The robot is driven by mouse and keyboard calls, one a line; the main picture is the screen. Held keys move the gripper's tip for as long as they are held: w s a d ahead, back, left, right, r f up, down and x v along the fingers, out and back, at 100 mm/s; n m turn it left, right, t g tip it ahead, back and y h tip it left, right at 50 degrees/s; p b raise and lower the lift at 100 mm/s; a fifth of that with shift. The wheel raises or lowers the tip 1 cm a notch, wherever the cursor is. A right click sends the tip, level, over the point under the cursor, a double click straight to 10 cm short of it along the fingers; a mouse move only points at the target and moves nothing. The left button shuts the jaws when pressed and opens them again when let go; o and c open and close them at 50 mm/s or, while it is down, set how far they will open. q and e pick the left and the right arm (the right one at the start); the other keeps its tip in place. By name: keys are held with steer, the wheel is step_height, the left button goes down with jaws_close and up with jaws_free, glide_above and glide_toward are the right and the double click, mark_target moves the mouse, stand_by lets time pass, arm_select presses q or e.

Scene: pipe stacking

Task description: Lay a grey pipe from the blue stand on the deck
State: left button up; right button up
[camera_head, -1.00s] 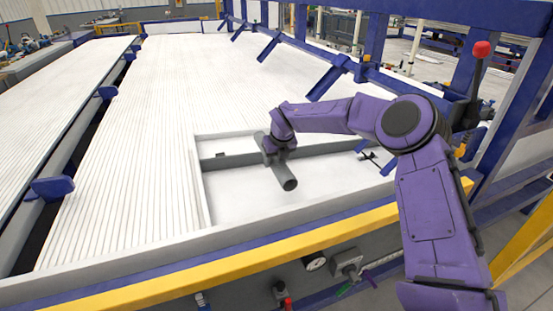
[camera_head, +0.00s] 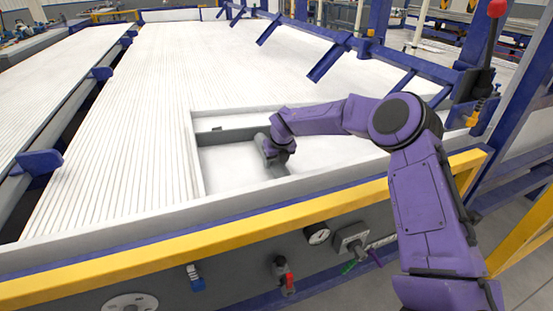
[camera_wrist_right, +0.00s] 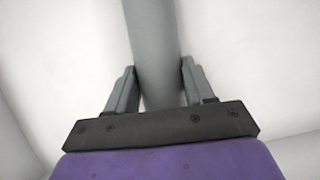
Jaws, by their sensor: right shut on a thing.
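A grey pipe (camera_head: 279,170) is in my right gripper (camera_head: 274,152), over the white recessed panel of the deck (camera_head: 232,172) in the head view. The wrist view shows the grey pipe (camera_wrist_right: 153,45) running between the two fingers of the right gripper (camera_wrist_right: 158,82), which is shut on it. In the head view the hand covers the middle of the pipe. I cannot tell whether the pipe touches the panel. My left gripper is not in view. I cannot make out which blue part is the stand.
A grey crossbar (camera_head: 232,135) spans the recess near the pipe. Blue angled arms (camera_head: 328,62) stick out along the right side. The ribbed white surface (camera_head: 120,130) at left is clear.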

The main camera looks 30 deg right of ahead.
steer(key=shift+r, duration=0.15)
steer(key=o, duration=1.3)
steer(key=shift+c, duration=0.2)
steer(key=v, duration=1)
steer(key=shift+s+r+p, duration=0.2)
steer(key=shift+p, duration=0.15)
